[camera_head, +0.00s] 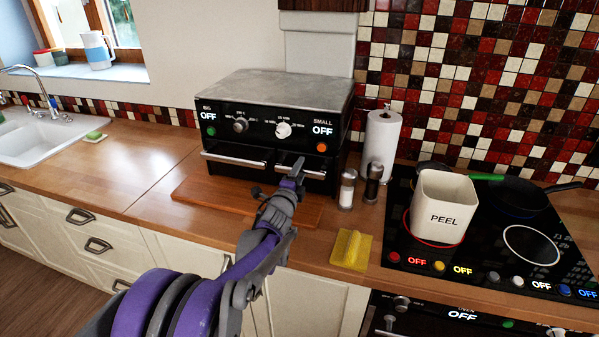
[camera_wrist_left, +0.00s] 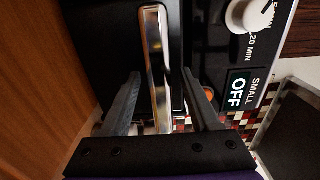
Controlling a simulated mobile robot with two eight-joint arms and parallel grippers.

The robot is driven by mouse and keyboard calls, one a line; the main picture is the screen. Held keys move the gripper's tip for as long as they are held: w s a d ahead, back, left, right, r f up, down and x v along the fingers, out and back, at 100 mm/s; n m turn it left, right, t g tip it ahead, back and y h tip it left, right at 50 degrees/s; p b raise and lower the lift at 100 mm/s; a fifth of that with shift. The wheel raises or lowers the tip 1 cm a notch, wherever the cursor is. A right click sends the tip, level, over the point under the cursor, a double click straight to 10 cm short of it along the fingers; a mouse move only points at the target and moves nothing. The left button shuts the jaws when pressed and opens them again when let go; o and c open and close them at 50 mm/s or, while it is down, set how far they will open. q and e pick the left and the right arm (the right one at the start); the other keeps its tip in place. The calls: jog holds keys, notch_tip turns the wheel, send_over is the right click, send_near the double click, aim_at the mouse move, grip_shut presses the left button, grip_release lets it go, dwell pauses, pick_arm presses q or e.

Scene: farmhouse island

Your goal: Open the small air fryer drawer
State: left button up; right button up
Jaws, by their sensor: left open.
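That drawer's metal handle (camera_head: 315,173) is partly hidden by my left gripper (camera_head: 289,173). In the left wrist view, my left gripper (camera_wrist_left: 160,76) is open, with one finger on each side of the handle (camera_wrist_left: 155,50). I cannot tell whether the fingers touch it. The big drawer on the left, with its own handle (camera_head: 234,159), also looks shut. My right gripper is not in view.
The wooden board (camera_head: 205,192) extends in front of the air fryer. Farther right is the stove with a PEEL bin (camera_head: 443,208). The counter at left is mostly clear.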

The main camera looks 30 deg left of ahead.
pick_arm(q)
grip_shut()
dwell(1.4)
